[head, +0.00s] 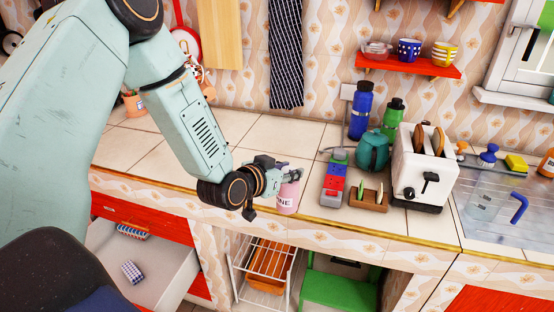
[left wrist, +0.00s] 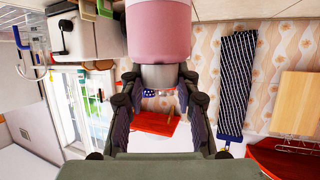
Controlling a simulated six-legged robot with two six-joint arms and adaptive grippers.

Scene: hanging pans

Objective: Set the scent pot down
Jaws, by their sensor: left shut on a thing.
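The scent pot (head: 287,197) is a pink jar with dark lettering, of which "INE" shows. It is upright at the front edge of the counter (head: 245,165); I cannot tell whether its base touches the top. My left gripper (head: 291,175) is at the top of the pot. In the left wrist view, which is upside down, the pink body of the pot (left wrist: 158,28) is at the top edge and its base is cut off. There my left gripper (left wrist: 159,79) is shut on the pot's grey neck. My right gripper is not in view.
Bare tiles lie behind and left of the pot. An open drawer (head: 165,275) is below left.

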